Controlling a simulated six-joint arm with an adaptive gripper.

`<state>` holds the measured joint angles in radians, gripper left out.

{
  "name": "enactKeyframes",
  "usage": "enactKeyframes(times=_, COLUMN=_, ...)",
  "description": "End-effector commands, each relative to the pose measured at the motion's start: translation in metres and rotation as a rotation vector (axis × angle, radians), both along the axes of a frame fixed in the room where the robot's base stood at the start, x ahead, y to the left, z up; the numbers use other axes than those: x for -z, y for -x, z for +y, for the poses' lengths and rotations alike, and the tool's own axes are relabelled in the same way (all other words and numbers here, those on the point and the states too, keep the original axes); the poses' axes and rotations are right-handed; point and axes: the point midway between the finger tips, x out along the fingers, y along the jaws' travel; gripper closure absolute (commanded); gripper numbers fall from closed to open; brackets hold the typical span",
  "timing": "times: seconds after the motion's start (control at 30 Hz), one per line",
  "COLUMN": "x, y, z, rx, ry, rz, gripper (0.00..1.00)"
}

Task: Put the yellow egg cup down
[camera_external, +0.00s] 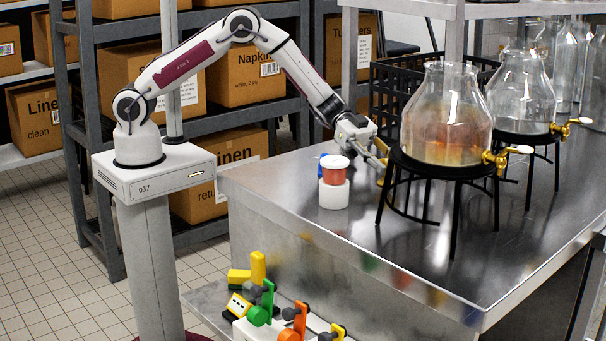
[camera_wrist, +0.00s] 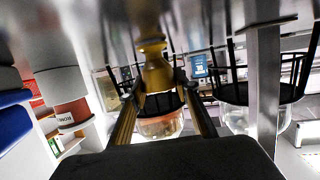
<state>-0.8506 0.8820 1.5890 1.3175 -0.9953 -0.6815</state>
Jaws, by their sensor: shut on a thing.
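A yellow egg cup (camera_wrist: 152,50) is between the two fingers of my gripper (camera_wrist: 158,82) in the wrist view, which looks upside down. My gripper is shut on it. In the outside view my gripper (camera_external: 379,157) is low over the steel table (camera_external: 300,212), just left of the near glass dispenser. The egg cup (camera_external: 385,173) shows there only as a small yellow patch, partly hidden by my fingers and the black stand. I cannot tell whether its foot touches the table.
A red cup with a white lid (camera_external: 335,172) stands on a white round block (camera_external: 333,194), with a blue thing (camera_external: 322,160) behind. The glass dispenser (camera_external: 446,115) on its black stand (camera_external: 456,172) is close right of my gripper. The table's front middle is clear.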

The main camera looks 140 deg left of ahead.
Motion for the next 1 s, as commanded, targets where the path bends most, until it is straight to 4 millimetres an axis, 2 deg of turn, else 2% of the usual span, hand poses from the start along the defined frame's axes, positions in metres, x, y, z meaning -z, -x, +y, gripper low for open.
enactKeyframes(times=0.33, x=0.0023, y=-0.0001, z=0.0, rx=0.0, ry=0.0, rz=0.0, gripper=0.9)
enactKeyframes(times=0.37, x=0.0025, y=-0.0001, z=0.0, rx=0.0, ry=0.0, rz=0.0, gripper=0.67)
enactKeyframes(times=0.4, x=0.0023, y=-0.0001, z=0.0, rx=0.0, ry=0.0, rz=0.0, gripper=0.56)
enactKeyframes(times=0.43, x=0.0023, y=0.0, z=0.0, rx=0.0, ry=0.0, rz=0.0, gripper=0.52)
enactKeyframes(times=0.93, x=-0.0013, y=0.0002, z=0.0001, rx=0.0, ry=-0.001, rz=0.0, gripper=0.52)
enactKeyframes(times=1.0, x=-0.0023, y=0.0048, z=0.0014, rx=-0.001, ry=0.0, rz=0.0, gripper=0.52)
